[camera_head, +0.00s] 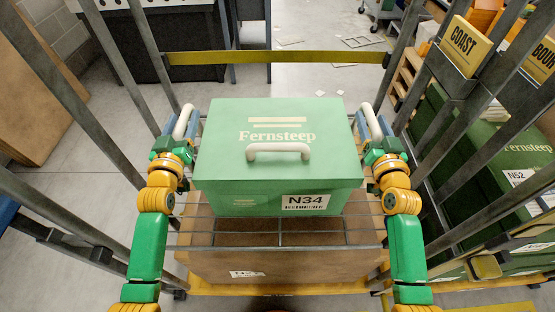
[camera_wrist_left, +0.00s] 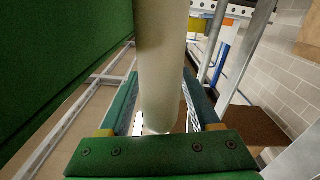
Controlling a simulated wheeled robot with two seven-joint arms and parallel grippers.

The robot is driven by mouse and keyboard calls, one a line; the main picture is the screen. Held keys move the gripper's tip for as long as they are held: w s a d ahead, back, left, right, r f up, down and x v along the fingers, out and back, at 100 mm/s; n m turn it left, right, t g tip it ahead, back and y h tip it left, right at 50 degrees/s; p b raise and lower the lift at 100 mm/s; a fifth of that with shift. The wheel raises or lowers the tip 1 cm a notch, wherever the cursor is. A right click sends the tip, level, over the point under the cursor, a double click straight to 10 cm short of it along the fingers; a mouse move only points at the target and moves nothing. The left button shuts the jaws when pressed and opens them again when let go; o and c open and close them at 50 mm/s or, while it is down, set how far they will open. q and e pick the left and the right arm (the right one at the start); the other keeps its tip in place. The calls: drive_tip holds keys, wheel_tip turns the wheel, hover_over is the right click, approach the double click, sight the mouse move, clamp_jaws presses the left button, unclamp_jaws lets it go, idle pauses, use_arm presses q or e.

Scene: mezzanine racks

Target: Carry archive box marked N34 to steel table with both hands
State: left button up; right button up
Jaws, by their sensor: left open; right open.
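The green archive box (camera_head: 276,150), labelled Fernsteep and N34, sits on a wire rack shelf (camera_head: 282,239). It has a white handle on its front/lid and a white handle at each side. My left gripper (camera_head: 181,128) is open at the box's left handle. In the left wrist view the pale handle (camera_wrist_left: 160,80) passes between the open fingers (camera_wrist_left: 162,118), beside the green box wall (camera_wrist_left: 60,65). My right gripper (camera_head: 373,128) is open at the right handle; its fingers are partly hidden. I cannot tell which thing is the steel table.
A brown box (camera_head: 270,262) stands on the level below. Steel posts flank both arms, and a yellow bar (camera_head: 275,57) crosses behind. A dark cabinet (camera_head: 178,42) stands at the back left. Another green box marked N52 (camera_head: 500,165) is on the right rack. Grey floor shows behind.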

use_arm(q)
clamp_jaws()
use_arm(e)
clamp_jaws()
idle(1.2)
use_arm(q)
drive_tip(key=shift+r, duration=0.1)
use_arm(e)
drive_tip(key=shift+r, duration=0.1)
